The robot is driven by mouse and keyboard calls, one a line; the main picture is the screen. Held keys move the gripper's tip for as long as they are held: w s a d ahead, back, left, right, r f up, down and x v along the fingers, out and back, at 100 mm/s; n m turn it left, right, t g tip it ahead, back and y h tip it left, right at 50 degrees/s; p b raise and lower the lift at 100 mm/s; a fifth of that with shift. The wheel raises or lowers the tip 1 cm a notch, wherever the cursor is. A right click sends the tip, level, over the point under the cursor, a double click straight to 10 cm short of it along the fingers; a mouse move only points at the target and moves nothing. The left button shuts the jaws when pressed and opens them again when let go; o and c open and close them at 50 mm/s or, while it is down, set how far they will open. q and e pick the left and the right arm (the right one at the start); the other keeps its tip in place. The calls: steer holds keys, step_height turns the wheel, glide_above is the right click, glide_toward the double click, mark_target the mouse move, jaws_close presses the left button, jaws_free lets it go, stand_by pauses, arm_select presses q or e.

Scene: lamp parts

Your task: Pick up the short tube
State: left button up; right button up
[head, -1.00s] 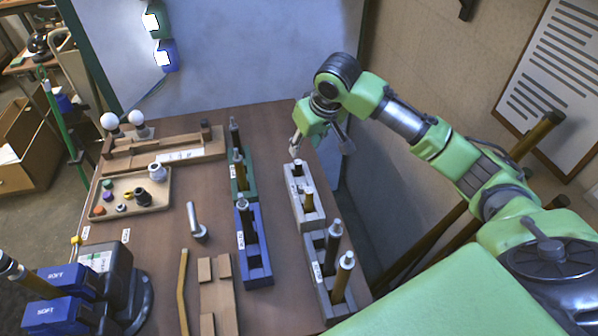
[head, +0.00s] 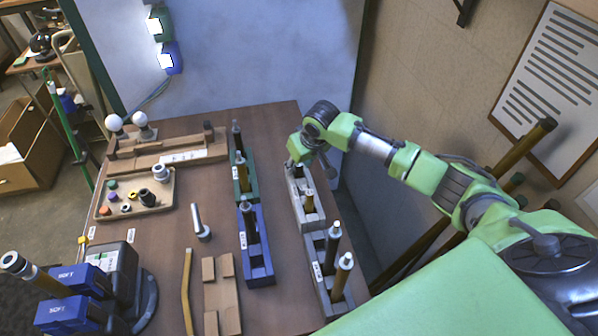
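A pale grey rack (head: 312,222) at the right side of the table holds short tubes upright. One short brass tube with a dark top (head: 309,200) stands in its front part. My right gripper (head: 308,166) is over the far end of this rack, pointing down. One finger shows apart on the right side, so it looks open. The other finger and the far tube are partly hidden by the gripper, and contact cannot be told. My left gripper is not in view.
A darker grey rack (head: 316,270) with two taller tubes stands in front. A blue rack (head: 262,270) and a green rack (head: 251,192) with tubes stand to the left. The wall is close on the right. A blue-jawed fixture (head: 75,312) is at the lower left.

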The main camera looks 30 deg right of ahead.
jaws_close()
steer(key=shift+r, duration=0.1)
